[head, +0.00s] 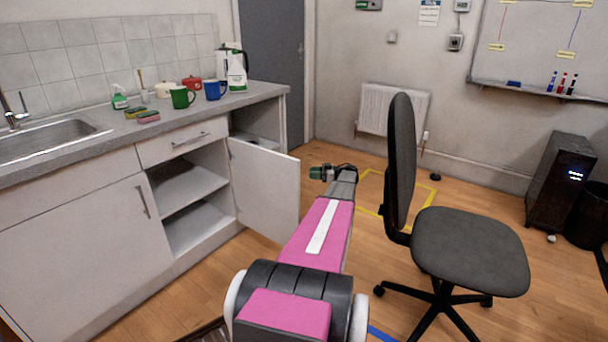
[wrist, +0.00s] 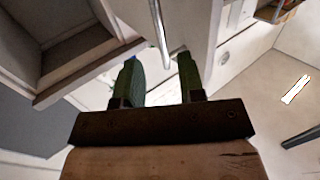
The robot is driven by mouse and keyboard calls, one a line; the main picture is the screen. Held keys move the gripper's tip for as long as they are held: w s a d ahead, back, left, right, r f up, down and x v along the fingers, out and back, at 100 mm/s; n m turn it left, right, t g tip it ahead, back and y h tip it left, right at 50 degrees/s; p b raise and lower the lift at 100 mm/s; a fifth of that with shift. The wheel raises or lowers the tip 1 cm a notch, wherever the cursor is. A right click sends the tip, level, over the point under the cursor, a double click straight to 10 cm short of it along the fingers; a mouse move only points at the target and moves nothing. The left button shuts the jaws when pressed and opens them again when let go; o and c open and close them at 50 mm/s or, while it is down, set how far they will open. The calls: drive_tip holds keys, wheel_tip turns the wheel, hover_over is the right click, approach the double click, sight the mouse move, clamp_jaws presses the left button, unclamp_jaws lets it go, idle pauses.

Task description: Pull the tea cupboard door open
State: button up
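The cupboard door (head: 265,187) is a pale panel under the counter's right end. It stands swung well out from the cupboard front, and the shelves (head: 190,187) inside show. My gripper (head: 318,172) is just right of the door's outer edge, beyond it in the head view. In the wrist view my gripper (wrist: 159,58) has its two green fingers spread apart. A thin metal bar handle (wrist: 159,32) on a pale panel reaches between the fingertips, with gaps on both sides. Whether a finger touches the handle or panel cannot be told.
The counter (head: 235,100) holds mugs, a kettle and bottles. An office chair (head: 465,250) stands close to the right of my arm. A radiator (head: 393,107) is on the back wall. Wooden floor between door and chair is mostly clear.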

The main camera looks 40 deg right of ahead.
drive_tip(key=shift+v, duration=1.4)
